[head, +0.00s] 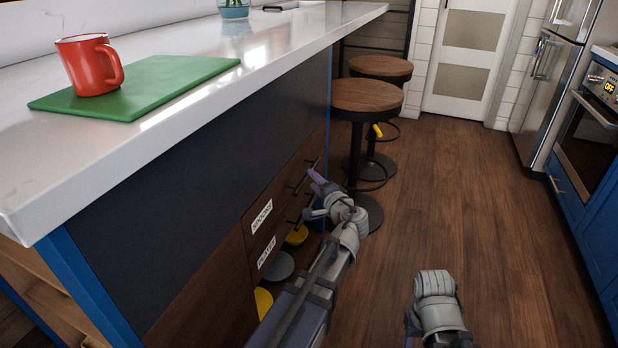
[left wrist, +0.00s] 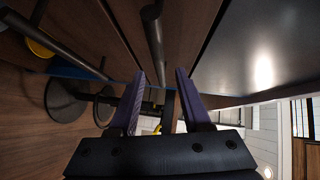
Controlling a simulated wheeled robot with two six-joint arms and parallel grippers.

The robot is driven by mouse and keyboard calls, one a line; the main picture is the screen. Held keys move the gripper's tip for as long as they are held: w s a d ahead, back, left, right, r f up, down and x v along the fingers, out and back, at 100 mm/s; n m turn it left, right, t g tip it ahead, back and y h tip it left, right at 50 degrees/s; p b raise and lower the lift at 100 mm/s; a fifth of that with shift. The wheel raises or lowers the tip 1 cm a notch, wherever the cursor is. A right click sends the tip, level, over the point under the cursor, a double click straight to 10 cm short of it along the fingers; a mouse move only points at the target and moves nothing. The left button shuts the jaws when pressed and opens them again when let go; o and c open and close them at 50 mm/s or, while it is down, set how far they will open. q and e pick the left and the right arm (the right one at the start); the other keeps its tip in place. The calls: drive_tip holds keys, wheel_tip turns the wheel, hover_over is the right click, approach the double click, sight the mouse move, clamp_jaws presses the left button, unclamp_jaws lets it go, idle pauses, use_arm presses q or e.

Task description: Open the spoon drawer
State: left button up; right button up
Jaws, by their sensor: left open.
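The spoon drawer (head: 277,203) is in the upper row of the dark wood island front in the head view, with a white "SPOONS" label (head: 261,217). Its front looks flush, so it appears closed. My left gripper (head: 317,178), with purple fingers, is beside the drawer handles at the far end of the front. In the left wrist view the left gripper (left wrist: 160,80) is open. A dark bar handle (left wrist: 154,40) runs toward the space between its fingertips, and no grip on it shows. Whether the bar lies fully between the fingers is unclear.
A second labelled drawer (head: 268,253) is below. Yellow and grey round things (head: 279,266) show under the drawers. Wooden-topped stools (head: 367,97) stand beyond my left gripper. A red mug (head: 88,65) rests on a green board (head: 150,88) on the counter. Floor to the right is clear.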

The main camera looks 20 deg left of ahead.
sight(308, 175)
use_arm(q)
drive_tip(key=x, duration=0.5)
drive_tip(key=shift+c, duration=0.3)
drive_tip(key=shift+d, duration=0.1)
clamp_jaws()
idle(1.0)
